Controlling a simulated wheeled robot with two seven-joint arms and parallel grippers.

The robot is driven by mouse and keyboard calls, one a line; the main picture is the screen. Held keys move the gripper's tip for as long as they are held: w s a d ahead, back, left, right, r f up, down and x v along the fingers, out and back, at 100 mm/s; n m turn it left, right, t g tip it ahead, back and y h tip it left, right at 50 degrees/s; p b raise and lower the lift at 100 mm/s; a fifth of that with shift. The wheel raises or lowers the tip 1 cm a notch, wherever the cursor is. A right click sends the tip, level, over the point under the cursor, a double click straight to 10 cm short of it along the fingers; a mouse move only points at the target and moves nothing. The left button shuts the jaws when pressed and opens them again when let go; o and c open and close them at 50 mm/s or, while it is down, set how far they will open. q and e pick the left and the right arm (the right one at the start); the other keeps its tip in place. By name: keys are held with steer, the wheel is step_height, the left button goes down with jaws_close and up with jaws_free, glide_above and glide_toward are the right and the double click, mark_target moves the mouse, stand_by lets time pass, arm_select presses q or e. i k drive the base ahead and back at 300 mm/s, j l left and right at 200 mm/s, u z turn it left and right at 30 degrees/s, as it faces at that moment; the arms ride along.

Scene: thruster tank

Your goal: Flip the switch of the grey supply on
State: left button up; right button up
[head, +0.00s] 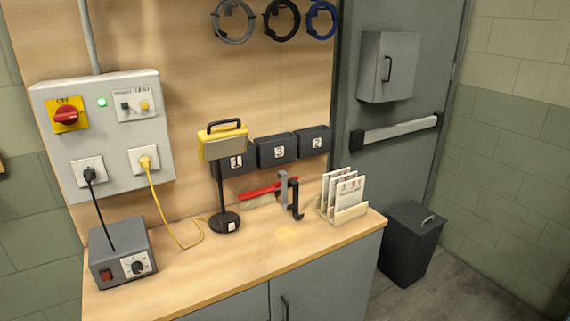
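The grey supply (122,252) is a dark grey box at the left end of the wooden bench. Its front carries a red rocker switch (106,275) at the left and a white plate with a black dial (137,266) at the right. The switch is too small to tell which way it is pressed. A black cable runs from the supply up to a plug (89,174) in the left socket of the wall panel. Neither of my grippers shows in the head view.
The wall panel (62,145) has a red rotary knob (66,115) and a lit green lamp (101,102). A yellow work lamp (223,142) stands right of the supply, its yellow cord lying between them. A card rack (350,213) is farther right. The bench front is clear.

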mark_target(106, 276)
steer(key=u, duration=1.25)
